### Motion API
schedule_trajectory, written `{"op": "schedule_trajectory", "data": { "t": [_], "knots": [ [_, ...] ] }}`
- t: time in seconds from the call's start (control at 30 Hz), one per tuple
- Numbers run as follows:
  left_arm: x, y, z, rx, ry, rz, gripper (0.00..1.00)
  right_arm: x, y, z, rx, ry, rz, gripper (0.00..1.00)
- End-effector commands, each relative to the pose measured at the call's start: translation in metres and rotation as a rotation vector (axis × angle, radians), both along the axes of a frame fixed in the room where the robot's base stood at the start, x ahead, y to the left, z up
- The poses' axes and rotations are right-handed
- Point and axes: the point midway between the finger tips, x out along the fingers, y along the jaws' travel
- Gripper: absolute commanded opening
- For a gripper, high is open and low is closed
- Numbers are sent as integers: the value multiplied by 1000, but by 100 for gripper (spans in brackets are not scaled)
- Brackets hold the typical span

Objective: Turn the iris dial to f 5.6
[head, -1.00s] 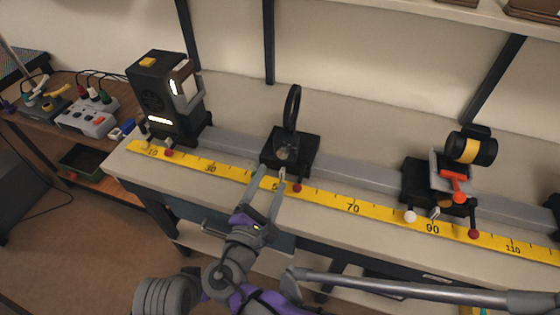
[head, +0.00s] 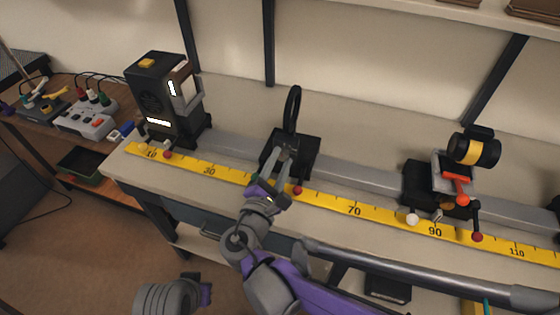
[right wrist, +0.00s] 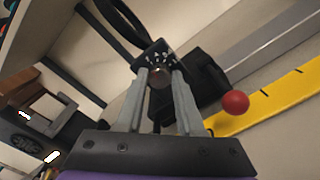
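The iris is a black upright ring (head: 292,108) on a black carriage (head: 308,146) in the middle of the rail. The iris dial (right wrist: 159,77) is a small round knob below white marks in the right wrist view; I cannot read its setting. My right gripper (head: 287,153) reaches the dial from the front. In the right wrist view its two grey fingers lie close on both sides of the dial, with little or no gap, and appear shut on it. The fingers mostly hide the dial in the head view.
A red knob (right wrist: 235,102) sits right beside the fingers. A yellow scale (head: 330,203) runs along the bench front. A black lamp housing (head: 165,98) stands left on the rail, and a carriage with a yellow-banded cylinder (head: 473,150) stands right.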

Motion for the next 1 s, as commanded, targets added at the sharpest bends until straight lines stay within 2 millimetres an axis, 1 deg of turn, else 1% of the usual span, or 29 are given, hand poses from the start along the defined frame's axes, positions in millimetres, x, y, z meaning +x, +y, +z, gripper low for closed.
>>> {"op": "schedule_trajectory", "data": {
  "t": [0.03,0.1,0.17,0.57,0.77,1.0],
  "knots": [
    [0,0,0,0,0,0,0,0,0,0,0,0,0,22],
    [0,0,0,0,0,0,0,0,0,0,0,0,0,9],
    [0,0,0,0,0,0,0,0,0,0,0,0,0,0],
    [0,0,3,0,-1,0,0,0,0,0,37,-12,0,0],
    [-1,0,9,0,-3,0,0,0,0,1,139,-46,-1,0],
    [-1,0,20,0,-7,0,0,0,-1,1,339,-110,-1,0]
  ]
}}
